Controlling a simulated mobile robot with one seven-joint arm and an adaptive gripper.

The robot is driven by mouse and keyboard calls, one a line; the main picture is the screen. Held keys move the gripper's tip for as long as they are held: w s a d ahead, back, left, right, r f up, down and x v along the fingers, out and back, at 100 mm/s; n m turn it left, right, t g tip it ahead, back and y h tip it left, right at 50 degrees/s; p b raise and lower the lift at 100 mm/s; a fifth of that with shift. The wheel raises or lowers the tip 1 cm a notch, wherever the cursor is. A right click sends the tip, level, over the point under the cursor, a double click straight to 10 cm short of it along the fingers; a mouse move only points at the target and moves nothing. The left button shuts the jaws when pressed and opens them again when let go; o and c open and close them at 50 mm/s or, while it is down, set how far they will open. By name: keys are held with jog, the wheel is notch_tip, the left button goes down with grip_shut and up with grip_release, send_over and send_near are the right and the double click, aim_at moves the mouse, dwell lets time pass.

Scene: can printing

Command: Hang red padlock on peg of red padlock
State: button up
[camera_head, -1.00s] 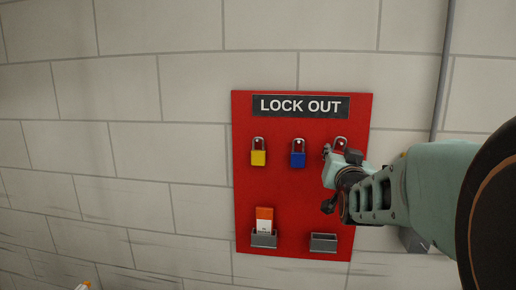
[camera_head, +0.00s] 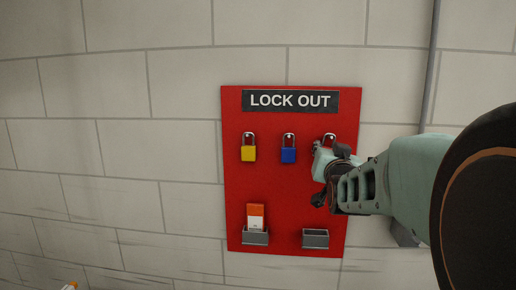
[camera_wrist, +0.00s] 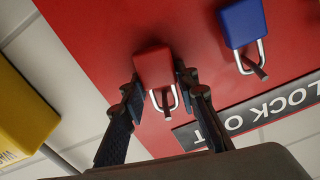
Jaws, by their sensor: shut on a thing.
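The red padlock (camera_wrist: 153,68) sits between the two fingers of my gripper (camera_wrist: 160,84) in the wrist view. The fingers are shut on its body from both sides. Its metal shackle surrounds a dark peg (camera_wrist: 166,105) in that view; whether the shackle rests on the peg is unclear. In the head view my gripper (camera_head: 324,160) is at the right of the red board (camera_head: 285,187), level with the other padlocks. There the shackle (camera_head: 329,137) shows above the gripper, and the padlock's body is mostly hidden.
A blue padlock (camera_head: 288,155) and a yellow padlock (camera_head: 248,153) hang to the left on the board. Below are a holder with tags (camera_head: 255,237) and an empty-looking holder (camera_head: 315,239). A grey pipe (camera_head: 430,70) runs down the wall at right. A large yellow object (camera_wrist: 20,115) is at the wrist view's left.

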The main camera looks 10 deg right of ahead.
jog(key=o, duration=1.3)
jog(key=shift+c, duration=0.2)
jog(key=shift+r, duration=0.15)
